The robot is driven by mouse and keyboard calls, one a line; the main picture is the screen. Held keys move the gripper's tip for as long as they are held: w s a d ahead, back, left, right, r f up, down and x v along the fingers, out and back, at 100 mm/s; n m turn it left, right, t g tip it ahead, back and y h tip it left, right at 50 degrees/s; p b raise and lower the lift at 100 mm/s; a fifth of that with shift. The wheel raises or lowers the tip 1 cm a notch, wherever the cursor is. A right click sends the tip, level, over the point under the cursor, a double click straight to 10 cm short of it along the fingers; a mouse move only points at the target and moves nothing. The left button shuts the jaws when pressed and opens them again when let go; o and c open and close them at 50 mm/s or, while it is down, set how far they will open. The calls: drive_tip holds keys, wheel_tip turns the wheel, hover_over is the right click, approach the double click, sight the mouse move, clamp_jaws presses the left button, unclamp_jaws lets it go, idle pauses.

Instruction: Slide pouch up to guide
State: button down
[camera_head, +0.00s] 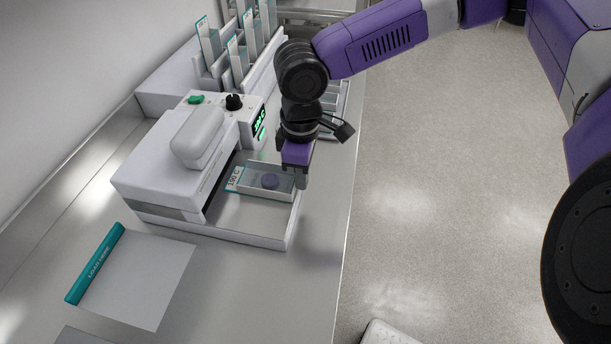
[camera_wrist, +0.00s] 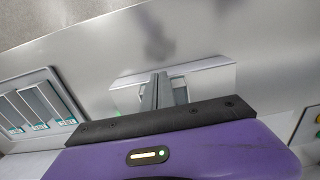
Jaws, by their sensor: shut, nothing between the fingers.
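A clear pouch (camera_head: 252,190) with a teal-edged printed label and a dark purple disc inside lies on the white tray (camera_head: 245,231) of the sealing machine (camera_head: 165,172). Its label end points left, toward the machine's opening. My gripper (camera_head: 300,183) is shut and empty, with its fingers down at the pouch's right end, by the tray's outer rim. I cannot tell whether they touch the pouch. In the wrist view my shut fingers (camera_wrist: 158,92) stand over a pale tray-like shape. I cannot make out which part is the guide.
A white sheet with a teal "load here" bar (camera_head: 95,263) lies at front left. A rack (camera_head: 225,65) with several labelled pouches stands behind the machine. The machine has a grey handle (camera_head: 197,135), black knob and lit green display. Floor lies right of the counter edge.

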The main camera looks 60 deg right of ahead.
sight(282, 178)
drive_tip(key=shift+w+a+p, duration=0.15)
drive_tip(key=shift+w+a, duration=0.1)
drive_tip(key=shift+w, duration=0.45)
drive_tip(key=shift+w+a+p, duration=0.15)
drive_tip(key=shift+w+a, duration=0.1)
drive_tip(key=shift+w, duration=0.4)
drive_tip(key=shift+w+a+p, duration=0.15)
drive_tip(key=shift+w+a, duration=0.1)
drive_tip(key=shift+w, duration=0.45)
drive_tip(key=s+r+p, duration=0.2)
drive_tip(key=p, duration=0.1)
drive_tip(key=d+r+p, duration=0.1)
drive_tip(key=r, duration=0.1)
drive_tip(key=shift+s+p, duration=0.3)
drive_tip(key=shift+s, duration=0.1)
